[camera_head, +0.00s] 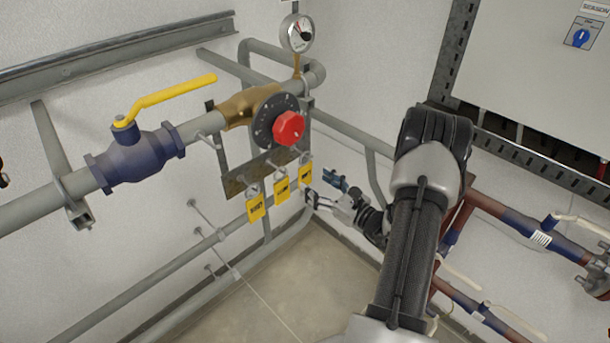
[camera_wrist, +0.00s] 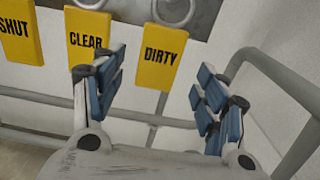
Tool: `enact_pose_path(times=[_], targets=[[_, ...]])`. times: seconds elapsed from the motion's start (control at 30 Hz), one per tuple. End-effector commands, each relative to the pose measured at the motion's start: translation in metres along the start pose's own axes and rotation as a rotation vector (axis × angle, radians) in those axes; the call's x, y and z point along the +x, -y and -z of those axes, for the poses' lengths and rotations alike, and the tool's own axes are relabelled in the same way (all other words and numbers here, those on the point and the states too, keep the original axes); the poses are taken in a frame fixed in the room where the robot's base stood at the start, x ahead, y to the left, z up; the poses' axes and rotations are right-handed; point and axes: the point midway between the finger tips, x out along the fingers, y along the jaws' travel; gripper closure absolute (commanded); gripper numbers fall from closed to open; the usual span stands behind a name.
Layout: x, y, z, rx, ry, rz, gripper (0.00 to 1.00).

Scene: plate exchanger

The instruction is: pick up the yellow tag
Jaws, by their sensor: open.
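Three yellow tags hang in a row below a metal plate. In the wrist view they read SHUT (camera_wrist: 18,36), CLEAR (camera_wrist: 88,33) and DIRTY (camera_wrist: 160,55). In the head view they are the left tag (camera_head: 256,208), the middle tag (camera_head: 282,190) and the right tag (camera_head: 306,174). My gripper (camera_head: 323,189) is open and empty, just right of the right tag. In the wrist view my gripper (camera_wrist: 158,84) has its blue-padded fingers spread, with the DIRTY tag showing between them. The left finger overlaps the CLEAR tag's lower right corner. I cannot tell how far the fingertips are from the tags.
The metal plate (camera_head: 235,182) sits under a red knob (camera_head: 288,128) on a black dial. A grey pipe (camera_head: 205,245) runs behind and below the tags. A blue valve (camera_head: 140,155) with a yellow lever stands left. Red and blue pipes (camera_head: 520,235) run at right.

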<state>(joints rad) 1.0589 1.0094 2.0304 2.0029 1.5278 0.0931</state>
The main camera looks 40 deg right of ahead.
Motion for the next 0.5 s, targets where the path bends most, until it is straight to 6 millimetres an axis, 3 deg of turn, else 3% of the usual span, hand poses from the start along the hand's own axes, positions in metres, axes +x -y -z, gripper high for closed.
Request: enact_pose_path(times=[0.5], targets=[[0.055, -0.002, -0.001, -0.001, 0.000, -0.001, 0.33]])
